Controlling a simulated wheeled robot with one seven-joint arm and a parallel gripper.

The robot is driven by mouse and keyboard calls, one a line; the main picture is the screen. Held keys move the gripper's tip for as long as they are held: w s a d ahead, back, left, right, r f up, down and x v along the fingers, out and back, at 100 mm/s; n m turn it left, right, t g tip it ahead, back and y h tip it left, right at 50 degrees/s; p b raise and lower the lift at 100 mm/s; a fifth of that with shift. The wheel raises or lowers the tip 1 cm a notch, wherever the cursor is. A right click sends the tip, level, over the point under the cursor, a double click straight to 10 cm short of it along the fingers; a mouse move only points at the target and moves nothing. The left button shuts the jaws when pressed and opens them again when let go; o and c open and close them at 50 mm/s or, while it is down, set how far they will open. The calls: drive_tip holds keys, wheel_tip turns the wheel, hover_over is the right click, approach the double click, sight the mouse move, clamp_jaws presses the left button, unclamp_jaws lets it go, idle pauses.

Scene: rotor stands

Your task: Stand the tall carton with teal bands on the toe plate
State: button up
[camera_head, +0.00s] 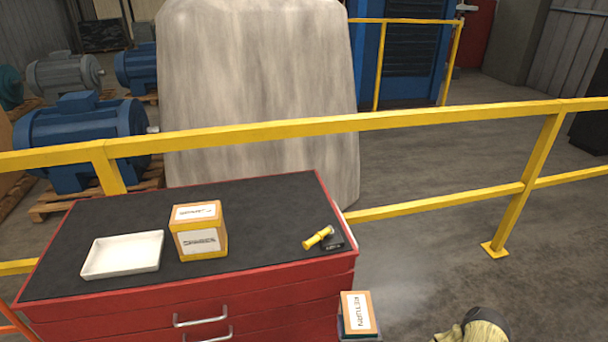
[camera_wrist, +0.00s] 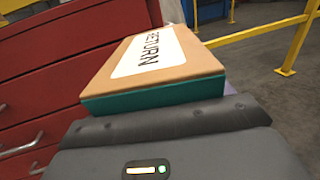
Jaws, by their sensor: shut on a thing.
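The carton (camera_head: 357,312) has an orange-tan top with a white RETURN label and a teal band below it. It is at the bottom of the head view, just right of the red cabinet's front corner. The wrist view shows the carton (camera_wrist: 160,62) close up, with its teal band against my dark grey gripper (camera_wrist: 165,122). My gripper is shut on the carton; the fingertips are mostly hidden. The carton's lower part is hidden, so its full height does not show. I cannot make out a toe plate in either view.
The red cabinet (camera_head: 280,283) has a dark top holding a white tray (camera_head: 123,256), an orange spacer box (camera_head: 199,230) and a small yellow-handled tool (camera_head: 318,238). A yellow railing (camera_head: 420,119) runs behind. A yellow-and-dark object (camera_head: 475,328) is at the lower right.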

drive_tip(key=shift+d, duration=0.15)
drive_tip(key=shift+f+b, duration=0.9)
drive_tip(key=shift+f, duration=0.05)
drive_tip(key=shift+r, duration=0.1)
drive_tip(key=shift+w, duration=0.1)
